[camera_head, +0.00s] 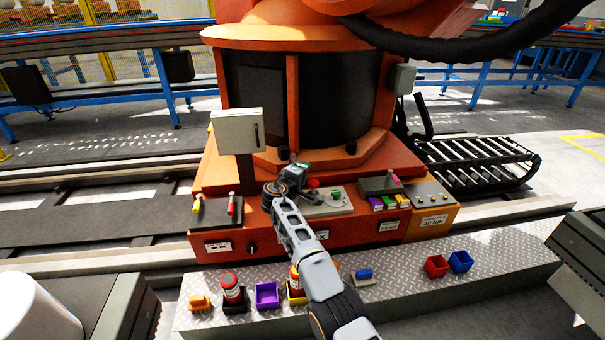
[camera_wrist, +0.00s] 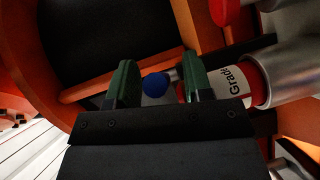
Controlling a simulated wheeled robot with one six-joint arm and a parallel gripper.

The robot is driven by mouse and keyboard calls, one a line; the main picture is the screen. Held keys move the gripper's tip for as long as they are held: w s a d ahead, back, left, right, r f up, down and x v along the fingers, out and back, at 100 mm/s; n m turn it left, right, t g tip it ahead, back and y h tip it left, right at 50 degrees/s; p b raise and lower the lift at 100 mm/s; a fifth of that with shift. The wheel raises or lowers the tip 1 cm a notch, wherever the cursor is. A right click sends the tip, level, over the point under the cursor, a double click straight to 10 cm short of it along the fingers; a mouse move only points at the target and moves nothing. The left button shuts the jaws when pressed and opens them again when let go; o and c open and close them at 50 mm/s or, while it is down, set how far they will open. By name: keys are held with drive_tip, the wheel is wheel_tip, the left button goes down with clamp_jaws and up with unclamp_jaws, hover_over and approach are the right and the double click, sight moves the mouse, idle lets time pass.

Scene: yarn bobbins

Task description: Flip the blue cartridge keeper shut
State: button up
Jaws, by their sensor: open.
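A round blue knob (camera_wrist: 155,86) shows in the wrist view, between and a little beyond my fingertips. It looks like part of the blue cartridge keeper, but the rest of the keeper is dark or hidden. Next to it on the right lies a red and silver cylinder with a white label (camera_wrist: 232,87), partly behind my right finger. My gripper (camera_wrist: 156,78) is open, with its two dark green fingers apart and nothing visibly held. In the head view my gripper (camera_head: 292,178) is over the orange machine base's control ledge and hides what lies behind it.
The orange base (camera_head: 228,222) carries a grey box (camera_head: 237,131), levers on the left and coloured blocks on the right.

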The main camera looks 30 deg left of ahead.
drive_tip(key=shift+s+a+r, duration=0.1)
